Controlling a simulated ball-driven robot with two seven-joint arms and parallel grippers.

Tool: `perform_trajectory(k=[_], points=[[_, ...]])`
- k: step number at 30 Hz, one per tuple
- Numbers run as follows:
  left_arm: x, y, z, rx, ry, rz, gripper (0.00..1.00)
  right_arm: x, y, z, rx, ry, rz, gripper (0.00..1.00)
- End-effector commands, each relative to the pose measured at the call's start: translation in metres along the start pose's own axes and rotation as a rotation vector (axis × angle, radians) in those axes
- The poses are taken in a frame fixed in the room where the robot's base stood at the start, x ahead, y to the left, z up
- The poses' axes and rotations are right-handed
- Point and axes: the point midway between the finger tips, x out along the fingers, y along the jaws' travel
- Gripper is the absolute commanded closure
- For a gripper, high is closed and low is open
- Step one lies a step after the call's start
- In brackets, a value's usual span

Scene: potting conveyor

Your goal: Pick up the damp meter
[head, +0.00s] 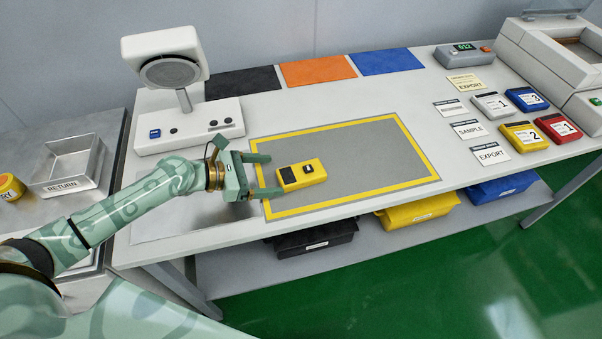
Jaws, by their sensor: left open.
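A small yellow device with a dark square on its top, which I take to be the damp meter (302,174), lies flat on the grey mat with the yellow border (345,205), near the mat's left side. My left gripper (273,176) is open at the left end of the meter, low over the mat's left border. One finger is on the far side and one on the near side of that end. I cannot tell whether the fingers touch the meter. My right gripper is not in view.
A white intercom-like unit (190,130) stands behind my left gripper. Black, orange (318,70) and blue mats lie at the back. Labelled cards and coloured blocks (524,136) sit at the right. A RETURN tray (68,168) is at the left. The mat's right part is clear.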

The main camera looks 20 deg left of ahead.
Motion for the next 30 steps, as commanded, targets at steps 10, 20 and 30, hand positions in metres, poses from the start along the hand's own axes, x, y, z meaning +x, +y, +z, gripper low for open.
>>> perform_trajectory(k=[10,20,30], points=[[0.041,-0.002,-0.002,0.000,-0.002,-0.001,0.18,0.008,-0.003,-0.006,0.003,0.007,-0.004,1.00],[0.068,-0.002,-0.002,0.003,0.001,-0.001,0.18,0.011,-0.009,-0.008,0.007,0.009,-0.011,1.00],[0.067,-0.002,-0.002,0.002,0.001,-0.001,0.68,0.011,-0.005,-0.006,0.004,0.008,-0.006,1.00]])
